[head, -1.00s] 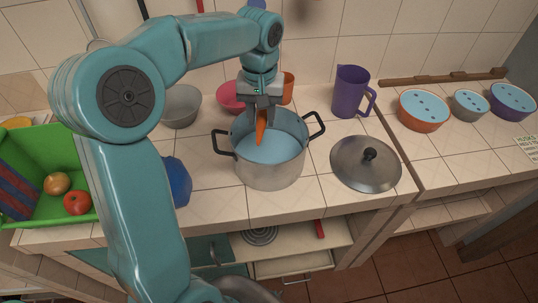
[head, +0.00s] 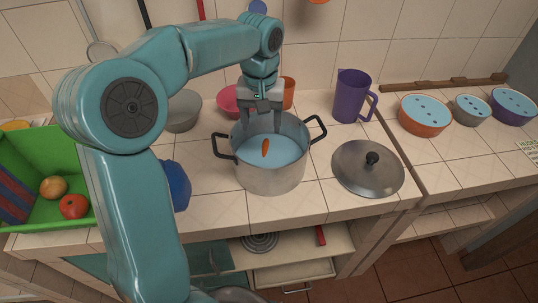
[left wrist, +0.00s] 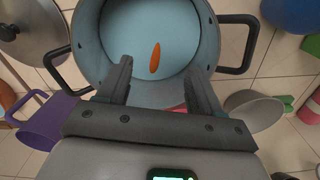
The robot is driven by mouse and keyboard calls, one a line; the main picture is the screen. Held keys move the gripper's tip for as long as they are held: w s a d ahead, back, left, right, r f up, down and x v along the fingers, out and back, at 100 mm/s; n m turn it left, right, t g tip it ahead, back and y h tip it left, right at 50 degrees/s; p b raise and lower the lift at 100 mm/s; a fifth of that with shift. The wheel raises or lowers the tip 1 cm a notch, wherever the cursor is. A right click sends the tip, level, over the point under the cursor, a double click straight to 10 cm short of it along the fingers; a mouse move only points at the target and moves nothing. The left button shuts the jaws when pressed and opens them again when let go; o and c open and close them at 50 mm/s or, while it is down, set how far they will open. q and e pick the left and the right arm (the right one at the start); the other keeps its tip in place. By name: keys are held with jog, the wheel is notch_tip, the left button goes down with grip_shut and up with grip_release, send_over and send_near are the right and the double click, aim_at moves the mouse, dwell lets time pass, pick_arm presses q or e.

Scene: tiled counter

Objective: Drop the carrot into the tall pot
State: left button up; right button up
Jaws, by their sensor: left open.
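The tall pot (head: 270,175) is a metal pot with two black handles, standing on the counter with a light blue inside. The orange carrot (head: 265,148) is inside the pot, apart from the fingers; it also shows against the blue inside in the left wrist view (left wrist: 155,58). My left gripper (head: 262,130) is over the back part of the pot's opening, pointing down, open and empty. Its two fingers are spread apart in the left wrist view (left wrist: 158,80). My right gripper is not in view.
The pot lid (head: 368,170) lies right of the pot. A purple jug (head: 350,97) stands behind it. A blue object (head: 177,184), a grey bowl (head: 183,112), a pink bowl (head: 231,100) and an orange cup (head: 288,92) are nearby. A green crate (head: 75,150) holds produce at left.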

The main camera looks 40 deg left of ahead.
pick_arm(q)
notch_tip(320, 180, up, 15)
jog(key=p, duration=0.2)
jog(key=shift+p, duration=0.3)
jog(key=shift+s, duration=0.1)
